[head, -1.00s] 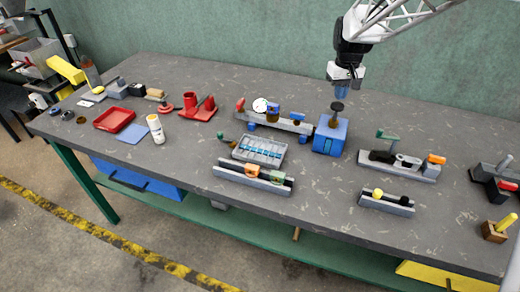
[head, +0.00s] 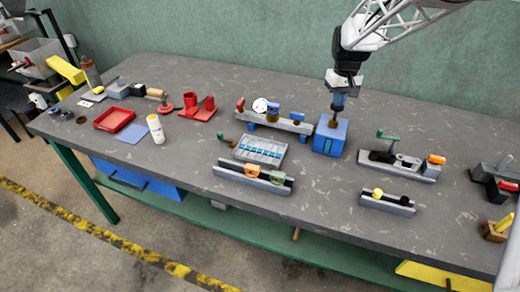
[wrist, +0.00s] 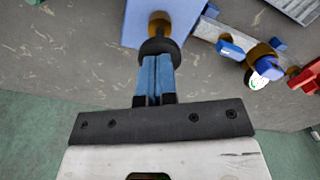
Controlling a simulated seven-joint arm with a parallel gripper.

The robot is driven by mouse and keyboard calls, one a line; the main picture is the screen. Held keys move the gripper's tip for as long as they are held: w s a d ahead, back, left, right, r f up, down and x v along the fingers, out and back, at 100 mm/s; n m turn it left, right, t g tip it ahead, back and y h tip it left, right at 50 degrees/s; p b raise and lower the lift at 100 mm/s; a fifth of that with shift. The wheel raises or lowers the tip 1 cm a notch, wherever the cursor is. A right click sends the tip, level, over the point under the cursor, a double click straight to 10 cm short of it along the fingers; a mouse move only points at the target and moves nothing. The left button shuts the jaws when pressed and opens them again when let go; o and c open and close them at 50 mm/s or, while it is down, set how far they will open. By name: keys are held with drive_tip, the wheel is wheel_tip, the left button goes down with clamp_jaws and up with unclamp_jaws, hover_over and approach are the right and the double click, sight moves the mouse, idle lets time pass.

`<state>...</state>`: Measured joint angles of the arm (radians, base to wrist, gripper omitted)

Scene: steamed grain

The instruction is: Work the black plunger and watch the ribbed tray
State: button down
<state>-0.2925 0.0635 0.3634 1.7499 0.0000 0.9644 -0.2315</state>
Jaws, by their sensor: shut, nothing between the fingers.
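The black plunger (head: 335,117) stands upright on a blue box (head: 327,143) at the right of centre. My gripper (head: 338,107) is directly above it, pointing down, with its blue fingers shut and empty. In the wrist view the shut fingertips (wrist: 156,60) meet the plunger's black knob (wrist: 159,46), covering part of it; they appear to touch its top. A brass-coloured collar (wrist: 159,22) shows beyond the knob. The grey ribbed tray (head: 260,150), with a row of blue strips, lies on the bench left of the blue box.
A grey rail fixture (head: 280,122) stands close behind and left of the box. A slotted block (head: 252,180) lies in front of the tray. A grey fixture with an orange knob (head: 400,165) stands to the right. Bench between them is bare.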

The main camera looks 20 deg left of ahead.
drive_tip(key=shift+f, duration=1.55)
drive_tip(key=shift+r, duration=3.8)
